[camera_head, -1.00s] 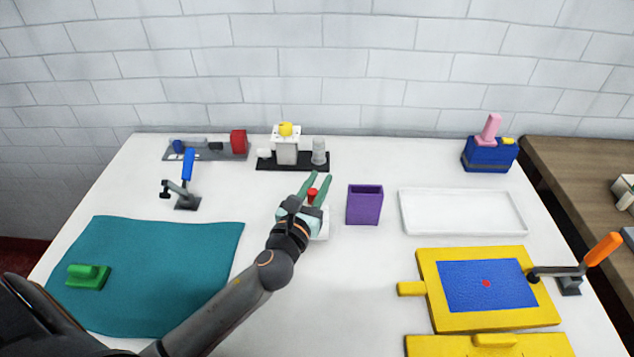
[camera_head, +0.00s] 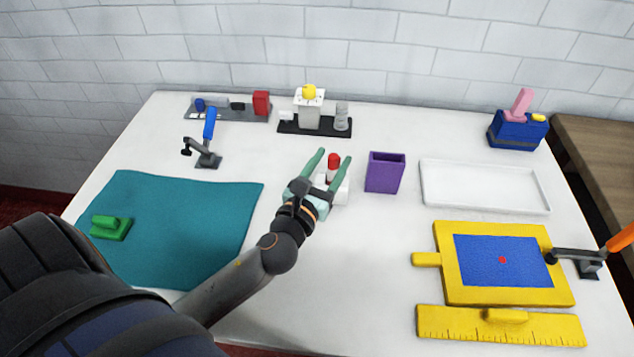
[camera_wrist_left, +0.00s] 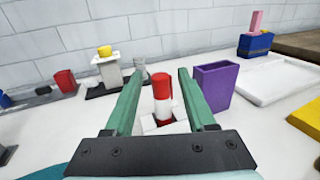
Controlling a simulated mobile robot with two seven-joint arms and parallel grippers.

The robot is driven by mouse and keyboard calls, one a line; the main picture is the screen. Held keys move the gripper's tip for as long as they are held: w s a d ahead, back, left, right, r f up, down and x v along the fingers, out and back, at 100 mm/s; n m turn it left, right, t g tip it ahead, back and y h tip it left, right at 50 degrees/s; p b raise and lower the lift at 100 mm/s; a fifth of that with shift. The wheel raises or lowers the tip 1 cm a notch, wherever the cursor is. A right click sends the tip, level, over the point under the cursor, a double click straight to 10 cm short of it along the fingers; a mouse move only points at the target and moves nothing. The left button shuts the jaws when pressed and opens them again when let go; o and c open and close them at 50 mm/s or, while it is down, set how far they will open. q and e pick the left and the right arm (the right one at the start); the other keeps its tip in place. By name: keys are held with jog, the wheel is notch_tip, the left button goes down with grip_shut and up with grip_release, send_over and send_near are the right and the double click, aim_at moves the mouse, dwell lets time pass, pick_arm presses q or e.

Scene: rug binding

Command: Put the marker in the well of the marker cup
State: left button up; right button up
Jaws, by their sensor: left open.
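The red-and-white marker (camera_head: 333,168) stands upright in a white block (camera_head: 341,190) near the middle of the table. In the left wrist view the marker (camera_wrist_left: 162,95) has a red top, a white band and red below. My left gripper (camera_head: 333,157) is open, with its green fingers on either side of the marker and gaps visible in the wrist view (camera_wrist_left: 161,73). A purple open-topped cup (camera_head: 384,174), which looks like the marker cup, stands just right of the gripper; it also shows in the wrist view (camera_wrist_left: 216,88). Its inside bottom is hidden. My right gripper is out of view.
Behind stands a black base (camera_head: 290,126) with white and grey parts. A white tray (camera_head: 484,207) lies right of the cup, with a yellow-framed blue pad (camera_head: 502,262) in front. A teal cloth (camera_head: 170,220) covers the left. The front middle is clear.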

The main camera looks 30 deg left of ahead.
pick_arm(q)
jog(key=s+d+b, duration=0.1)
jog(key=s, duration=0.6)
jog(key=shift+s, duration=0.1)
dwell(0.4)
